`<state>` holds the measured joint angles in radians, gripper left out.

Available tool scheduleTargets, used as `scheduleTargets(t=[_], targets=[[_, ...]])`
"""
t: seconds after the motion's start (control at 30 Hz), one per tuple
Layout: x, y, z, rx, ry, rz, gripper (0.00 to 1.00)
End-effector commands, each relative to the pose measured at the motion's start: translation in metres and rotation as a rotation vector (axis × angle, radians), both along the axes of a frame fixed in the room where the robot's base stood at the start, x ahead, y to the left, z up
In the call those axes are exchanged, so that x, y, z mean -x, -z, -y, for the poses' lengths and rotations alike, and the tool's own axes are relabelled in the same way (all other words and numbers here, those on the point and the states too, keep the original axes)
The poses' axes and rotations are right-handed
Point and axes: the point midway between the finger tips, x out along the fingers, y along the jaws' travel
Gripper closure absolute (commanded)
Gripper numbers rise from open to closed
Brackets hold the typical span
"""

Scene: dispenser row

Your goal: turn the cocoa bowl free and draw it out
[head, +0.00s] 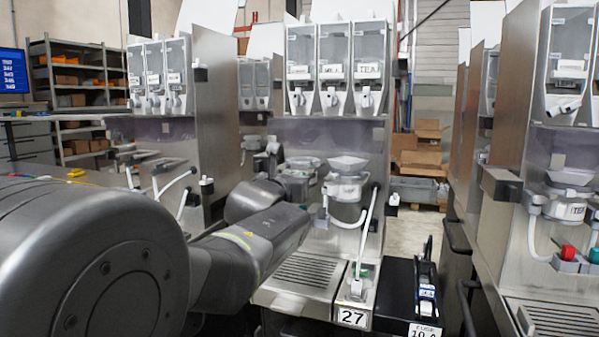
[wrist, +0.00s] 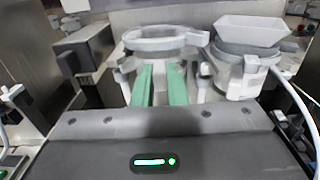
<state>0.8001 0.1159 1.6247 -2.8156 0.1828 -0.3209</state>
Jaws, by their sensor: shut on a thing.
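A round whitish mixing bowl (wrist: 166,38) sits straight ahead in the wrist view. My gripper (wrist: 160,70) has its two green fingers closed on the near, lower part of this bowl. The bowl also shows in the head view (head: 301,163), at the machine's middle front, partly covered by my arm. I take it as the cocoa bowl, but no label on it is readable. It looks level and in the row, and I cannot tell whether it is turned free. A second bowl with a square funnel (wrist: 252,32) stands close to its right.
Labelled canisters (head: 332,70) hang above the bowls; the right one reads TEA. A white hose (wrist: 294,100) runs beside the right bowl. A drip grille (head: 305,272) lies below, beside a "27" plate (head: 352,317) and a black fuse box (head: 408,290).

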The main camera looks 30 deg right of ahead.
Motion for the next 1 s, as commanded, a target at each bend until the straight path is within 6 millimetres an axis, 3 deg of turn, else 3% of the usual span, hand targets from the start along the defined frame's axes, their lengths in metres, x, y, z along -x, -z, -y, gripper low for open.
scheduleTargets(t=[0.43, 1.0], targets=[[0.011, 0.001, -0.021, -0.002, -0.002, -0.001, 1.0], [0.015, 0.002, -0.027, -0.002, -0.002, -0.002, 1.0]])
